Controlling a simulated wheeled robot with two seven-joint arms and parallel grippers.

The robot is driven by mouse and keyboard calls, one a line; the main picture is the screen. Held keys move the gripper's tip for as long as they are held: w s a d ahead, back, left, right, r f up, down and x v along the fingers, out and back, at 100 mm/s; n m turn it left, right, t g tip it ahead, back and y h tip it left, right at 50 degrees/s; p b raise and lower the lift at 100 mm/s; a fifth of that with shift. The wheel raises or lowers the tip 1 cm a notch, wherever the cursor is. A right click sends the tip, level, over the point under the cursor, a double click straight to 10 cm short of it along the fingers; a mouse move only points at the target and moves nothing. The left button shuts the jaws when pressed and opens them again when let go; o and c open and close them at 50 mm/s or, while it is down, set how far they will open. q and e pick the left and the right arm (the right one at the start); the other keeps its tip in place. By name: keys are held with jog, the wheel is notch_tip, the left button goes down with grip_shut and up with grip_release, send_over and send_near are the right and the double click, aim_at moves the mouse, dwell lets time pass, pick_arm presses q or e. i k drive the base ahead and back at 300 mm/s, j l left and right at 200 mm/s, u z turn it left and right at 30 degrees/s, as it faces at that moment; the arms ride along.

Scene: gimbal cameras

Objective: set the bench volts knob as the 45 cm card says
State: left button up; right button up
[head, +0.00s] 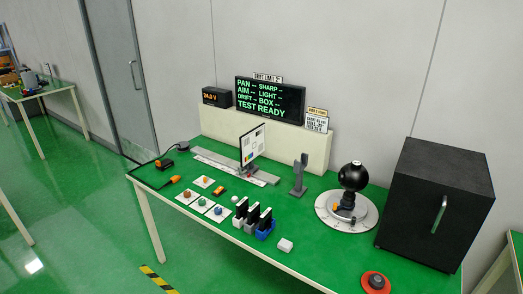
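A small black box with an orange readout (216,97), which seems to read 24.0 V, stands on the cream ledge at the left. I cannot make out a volts knob on it. Small cards stand at the right end of the ledge, an orange one (317,111) and a white one (316,124); their print is too small to read. Several white cards lie on the green table, each with a coloured piece, such as an orange one (204,181) and a blue one (218,211). I cannot tell which is the 45 cm card. Neither gripper is in view.
A black screen (269,100) reads TEST READY. A chart panel (252,146) stands on a rail. A black ball camera (353,176) sits on a round dial base. A large black box (435,200) and a red button (376,282) are at right. The front middle is fairly clear.

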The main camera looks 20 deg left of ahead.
aim_at(187, 194)
jog(key=l+u, duration=0.1)
jog(key=u, duration=0.8)
